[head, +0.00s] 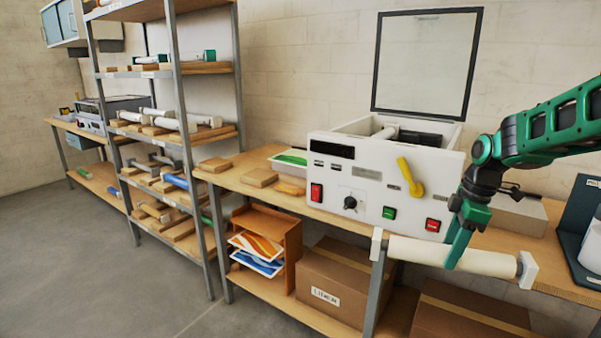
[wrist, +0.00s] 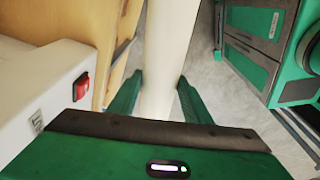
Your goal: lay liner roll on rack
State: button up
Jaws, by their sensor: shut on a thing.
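My green gripper (head: 458,248) is shut around the middle of a cream liner roll (head: 487,262) with white square end plates. It holds the roll roughly level at the front edge of the bench, in front of the laminator. In the wrist view the roll (wrist: 158,60) runs upward between the two green fingers (wrist: 158,100); its ends are out of that view. The rack (head: 182,130) stands left of the bench, with metal posts and several wooden shelves. White rolls (head: 173,122) and wooden blocks lie on its middle shelf.
The white laminator (head: 372,187) stands on the wooden bench (head: 235,178) with its lid raised. Cardboard boxes (head: 335,280) and a paper organiser (head: 265,240) fill the shelf below. The floor (head: 90,260) in front of the rack is clear.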

jog(key=w+a+f+m, duration=0.1)
jog(key=a+f+m, duration=0.2)
jog(key=f+m, duration=0.4)
jog(key=w+a+f+m+t+h, duration=0.1)
jog(key=a+f+m, duration=0.2)
jog(key=f, duration=1.4)
jog(key=m, duration=0.4)
jog(key=shift+w+a+f+h, duration=0.2)
jog(key=shift+a+h, duration=0.1)
jog(key=shift+a, duration=0.1)
jog(key=shift+f, duration=0.1)
jog(key=shift+w+r, duration=0.1)
jog(key=shift+r, duration=0.2)
jog(key=shift+f, duration=0.1)
